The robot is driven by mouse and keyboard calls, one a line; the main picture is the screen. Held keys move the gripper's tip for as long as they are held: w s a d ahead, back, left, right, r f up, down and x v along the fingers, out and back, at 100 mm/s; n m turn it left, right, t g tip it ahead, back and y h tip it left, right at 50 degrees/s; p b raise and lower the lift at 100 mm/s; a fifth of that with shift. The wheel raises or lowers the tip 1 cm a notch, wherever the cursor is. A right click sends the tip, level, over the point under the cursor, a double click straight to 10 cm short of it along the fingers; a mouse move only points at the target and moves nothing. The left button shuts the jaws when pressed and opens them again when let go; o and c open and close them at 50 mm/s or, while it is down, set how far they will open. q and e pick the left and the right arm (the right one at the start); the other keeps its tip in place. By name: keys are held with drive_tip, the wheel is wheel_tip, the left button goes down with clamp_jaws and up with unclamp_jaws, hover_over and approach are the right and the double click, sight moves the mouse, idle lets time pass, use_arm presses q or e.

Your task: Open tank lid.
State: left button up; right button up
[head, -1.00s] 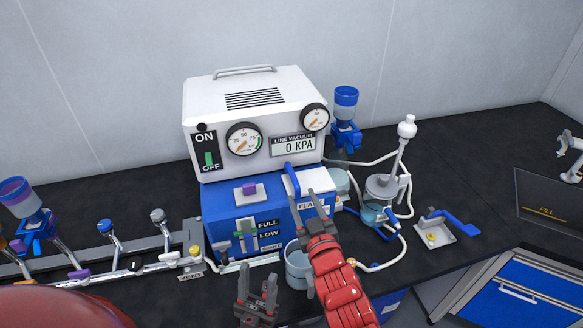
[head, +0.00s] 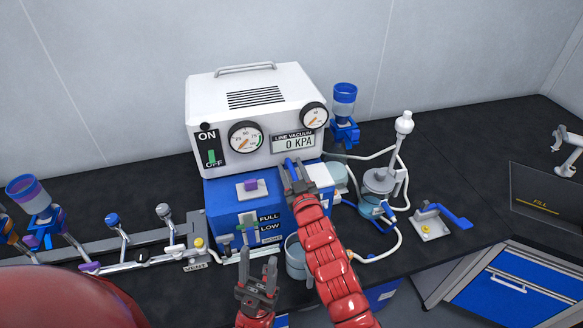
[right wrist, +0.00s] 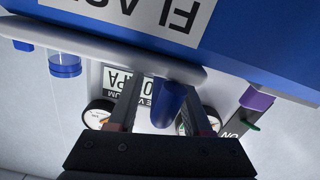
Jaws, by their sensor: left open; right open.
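The blue tank (head: 235,196) stands under the white vacuum unit, its front labelled FULL and LOW. The white tank lid (head: 314,176) on its right part is mostly hidden by my right gripper. The lid's blue handle (head: 290,167) shows at the fingertips; in the right wrist view the handle (right wrist: 168,108) lies between the two fingers. My right gripper (head: 297,180) is open around the handle; contact cannot be told. The lid looks closed. My left gripper (head: 262,268) is open and empty, low in front of the tank.
The white vacuum unit (head: 255,105) reads 0 KPA. A clear beaker (head: 294,255) stands just in front of the tank. A flask with hoses (head: 379,185) is at the right, with a blue-handled plate (head: 432,226) beyond. A manifold with valve levers (head: 110,250) runs left.

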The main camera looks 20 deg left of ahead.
clamp_jaws()
idle(1.4)
